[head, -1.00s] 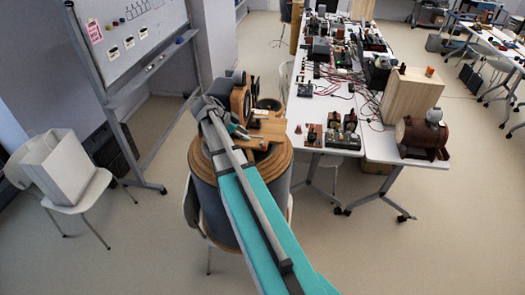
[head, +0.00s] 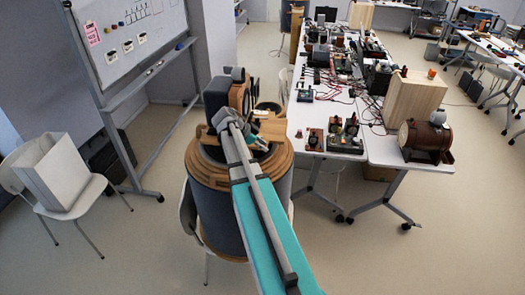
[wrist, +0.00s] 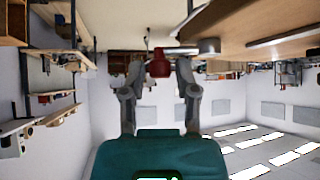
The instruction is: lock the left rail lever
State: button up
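A round drum-like stand (head: 190,175) with a wooden top rim stands in front of me. On it is a wooden fixture (head: 272,130) with a dark boxy speaker unit (head: 216,95). My gripper (head: 263,147) is low over the fixture in the head view, small and partly hidden by my arm. In the wrist view, which looks upside down, my gripper (wrist: 160,72) has its two fingers spread. A red knob (wrist: 159,67) appears between them, with visible gaps on both sides; contact is not seen. I cannot tell for sure whether this knob belongs to the left rail lever.
A grey cylinder (wrist: 208,47) and a wooden surface (wrist: 265,35) lie close to the right of the fingers in the wrist view. A white table (head: 300,112) with electronics stands right of the stand. A whiteboard (head: 150,30) and chair (head: 85,195) are left.

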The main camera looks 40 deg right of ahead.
jog(key=shift+s+d+f, duration=0.1)
jog(key=shift+d+f, duration=0.1)
